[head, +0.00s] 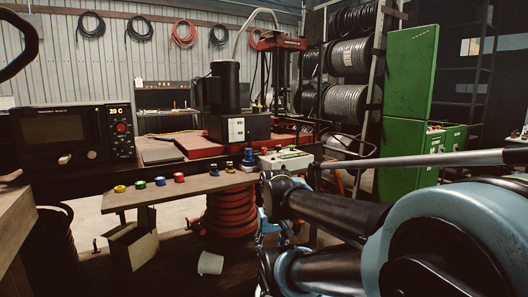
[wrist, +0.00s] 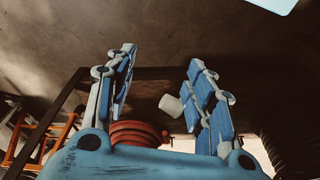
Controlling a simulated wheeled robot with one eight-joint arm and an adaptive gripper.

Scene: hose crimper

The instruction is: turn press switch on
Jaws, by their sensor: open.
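A black control unit (head: 66,138) with a "20 C" display, a red knob and small buttons stands at the left in the head view. A light grey box (head: 284,160) with small buttons lies near the bench's right end, close above my gripper in the picture. I cannot tell which of these carries the press switch. My gripper (wrist: 163,70) is open and empty in the wrist view, with its two blue fingers wide apart. In the head view it is mostly hidden behind my arm. No switch shows between the fingers.
A wooden bench (head: 178,193) holds several coloured ring fittings and a blue fitting (head: 248,160). A red coiled hose (head: 228,212) is below it. A white cup (head: 210,263) lies lower down; it also shows beyond the fingers (wrist: 171,105). Green cabinets (head: 407,75) stand at the right.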

